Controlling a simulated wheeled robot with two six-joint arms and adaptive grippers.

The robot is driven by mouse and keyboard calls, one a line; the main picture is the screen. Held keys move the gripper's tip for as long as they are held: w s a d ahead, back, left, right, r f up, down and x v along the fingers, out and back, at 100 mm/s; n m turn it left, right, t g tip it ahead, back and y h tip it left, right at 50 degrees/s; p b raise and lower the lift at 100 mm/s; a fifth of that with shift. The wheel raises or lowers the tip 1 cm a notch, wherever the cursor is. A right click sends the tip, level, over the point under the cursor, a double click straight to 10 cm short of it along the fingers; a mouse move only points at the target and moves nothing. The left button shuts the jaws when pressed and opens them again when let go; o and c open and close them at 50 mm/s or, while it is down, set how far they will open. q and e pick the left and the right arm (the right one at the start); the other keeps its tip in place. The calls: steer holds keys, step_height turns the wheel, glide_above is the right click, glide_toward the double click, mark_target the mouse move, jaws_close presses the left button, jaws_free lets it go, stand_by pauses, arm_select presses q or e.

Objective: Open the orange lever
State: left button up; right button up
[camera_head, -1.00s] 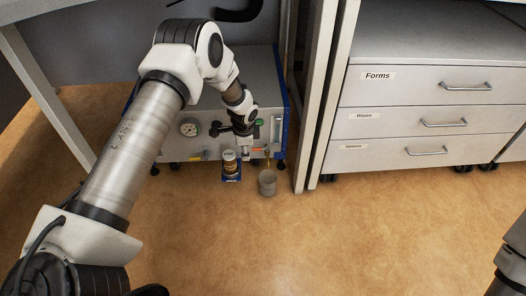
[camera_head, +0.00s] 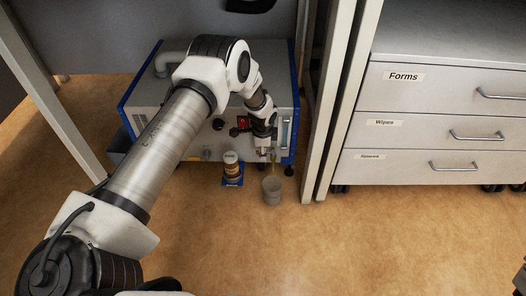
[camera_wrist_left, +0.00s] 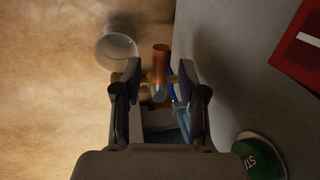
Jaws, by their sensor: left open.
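The orange lever (camera_wrist_left: 161,62) shows in the left wrist view as a short orange cylinder sticking out from the machine's front. My left gripper (camera_wrist_left: 160,78) is open, with one finger on each side of the lever; whether either finger touches it I cannot tell. In the head view my left gripper (camera_head: 264,146) is at the lower right front of the grey machine with blue edges (camera_head: 290,88), and it hides the lever there. My right gripper is not in view; only a bit of my right arm shows at the right edge.
A grey cup (camera_head: 271,190) stands on the floor before the machine. A brown bottle (camera_head: 231,160) stands on a blue base left of it. A green button (camera_wrist_left: 259,153) is near the gripper. Table legs and a drawer cabinet (camera_head: 430,90) stand right. Front floor is clear.

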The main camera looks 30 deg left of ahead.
arm_select(q)
jaws_close()
